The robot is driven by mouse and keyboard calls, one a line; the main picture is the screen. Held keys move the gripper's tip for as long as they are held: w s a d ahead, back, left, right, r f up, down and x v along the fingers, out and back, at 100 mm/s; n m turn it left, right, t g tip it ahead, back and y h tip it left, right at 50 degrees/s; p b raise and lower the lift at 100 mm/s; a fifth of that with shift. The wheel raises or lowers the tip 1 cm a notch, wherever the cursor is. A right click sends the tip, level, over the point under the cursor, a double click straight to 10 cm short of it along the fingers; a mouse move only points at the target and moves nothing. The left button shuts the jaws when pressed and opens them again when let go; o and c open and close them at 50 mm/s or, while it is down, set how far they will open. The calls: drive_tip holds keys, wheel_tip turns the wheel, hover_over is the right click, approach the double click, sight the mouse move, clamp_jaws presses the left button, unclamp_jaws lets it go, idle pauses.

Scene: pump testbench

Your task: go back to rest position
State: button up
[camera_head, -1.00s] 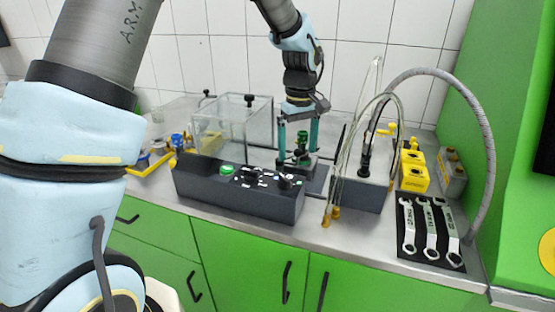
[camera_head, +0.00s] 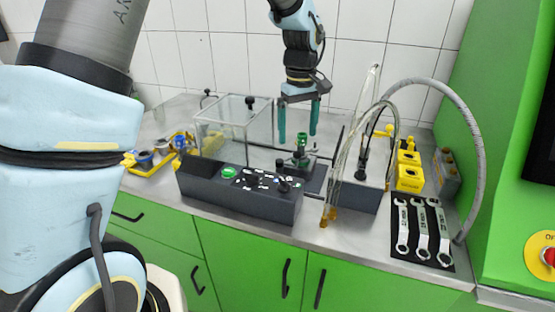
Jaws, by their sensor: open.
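My gripper (camera_head: 298,134) is open and empty, its two teal fingers pointing down. It hangs above the bench, over a small pump part with a green top (camera_head: 301,145). The fingertips are at about the height of the green top in the picture, and nothing is held between them. The green-topped part stands upright on a dark base (camera_head: 308,166) behind the control box.
A dark control box (camera_head: 240,192) stands in front of a clear tank (camera_head: 222,128). To the right are a pump block with hoses (camera_head: 360,190), yellow blocks (camera_head: 410,177) and wrenches on a black mat (camera_head: 422,228). A yellow tray (camera_head: 150,163) lies left. A green cabinet wall (camera_head: 500,120) bounds the right.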

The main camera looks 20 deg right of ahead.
drive_tip(key=shift+m+t, duration=0.3)
drive_tip(key=shift+t, duration=0.1)
drive_tip(key=w+a, duration=0.1)
drive_tip(key=a, duration=0.5)
drive_tip(key=w+a+b, duration=0.1)
drive_tip(key=a, duration=0.6)
drive_tip(key=w+a, duration=0.1)
drive_tip(key=a, duration=0.6)
drive_tip(key=shift+w+a+f+b, duration=0.1)
drive_tip(key=shift+a+f+b, duration=0.15)
drive_tip(key=shift+f+b, duration=0.05)
drive_tip(key=s+a+f, duration=0.1)
drive_tip(key=s+a, duration=0.2)
drive_tip(key=a, duration=0.5)
drive_tip(key=s+a+f+m+b, duration=0.1)
drive_tip(key=s+a, duration=0.3)
drive_tip(key=a, duration=0.4)
drive_tip(key=shift+s+a+t, duration=0.15)
drive_tip(key=shift+a+t, duration=0.1)
drive_tip(key=shift+t, duration=0.15)
